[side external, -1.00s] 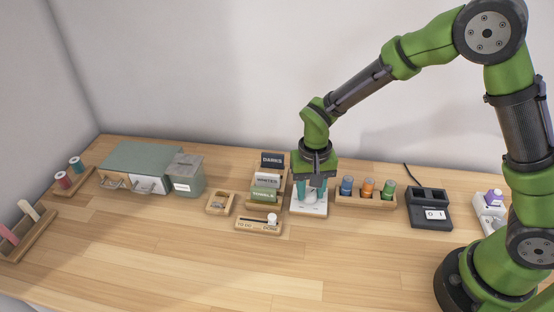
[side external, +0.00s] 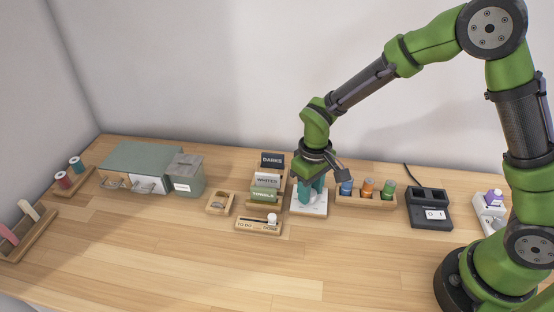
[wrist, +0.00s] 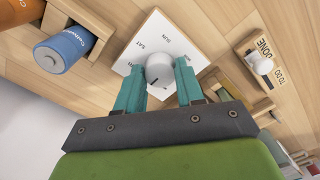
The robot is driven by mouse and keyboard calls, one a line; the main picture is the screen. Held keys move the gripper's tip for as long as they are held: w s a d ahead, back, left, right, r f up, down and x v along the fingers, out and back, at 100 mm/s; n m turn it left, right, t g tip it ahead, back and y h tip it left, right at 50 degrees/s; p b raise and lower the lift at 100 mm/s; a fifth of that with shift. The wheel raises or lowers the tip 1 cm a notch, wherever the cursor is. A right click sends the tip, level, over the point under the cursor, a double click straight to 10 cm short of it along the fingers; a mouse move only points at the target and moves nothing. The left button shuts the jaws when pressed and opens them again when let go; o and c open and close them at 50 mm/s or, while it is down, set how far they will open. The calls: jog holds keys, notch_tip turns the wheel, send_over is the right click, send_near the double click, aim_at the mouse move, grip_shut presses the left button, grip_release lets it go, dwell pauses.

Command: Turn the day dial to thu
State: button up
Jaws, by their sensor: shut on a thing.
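The day dial is a white square plate (side external: 312,208) near the back middle of the table. Its round grey-white knob (wrist: 160,68) shows in the wrist view, with SUN and SAT readable and another label at the left partly covered. A dark mark on the knob faces down and slightly left in that view, toward my gripper. The labels on that side are hidden, so I cannot tell which day it meets. My gripper (wrist: 160,80), with teal fingers, is shut on the knob, one finger on each side. It also shows from above the dial in the side view (side external: 310,194).
A rack of coloured cylinders (side external: 367,199) stands close to the dial's right. A stack of labelled cards (side external: 265,187) and a TO DO/DONE slider (side external: 258,227) stand close to its left. A dark counter device (side external: 429,209) is farther right. The front table is clear.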

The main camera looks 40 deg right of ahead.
dwell(0.4)
jog(key=o, duration=1)
jog(key=shift+r, duration=0.1)
notch_tip(320, 180, up, 17)
jog(key=shift+f, duration=0.1)
jog(key=s+d+r+m+t, duration=0.1)
jog(key=s+d+t, duration=0.1)
jog(key=s, duration=0.3)
jog(key=s+d+r+m+t+y, duration=0.1)
jog(key=s+d+r+m+t, duration=0.1)
jog(key=s, duration=0.3)
jog(key=s+d+r+m+t+y, duration=0.1)
jog(key=s+d+r+m+t, duration=0.1)
jog(key=s, duration=0.3)
jog(key=shift+d+r+t, duration=0.25)
jog(key=shift+d+t, duration=0.35)
jog(key=shift+d, duration=0.3)
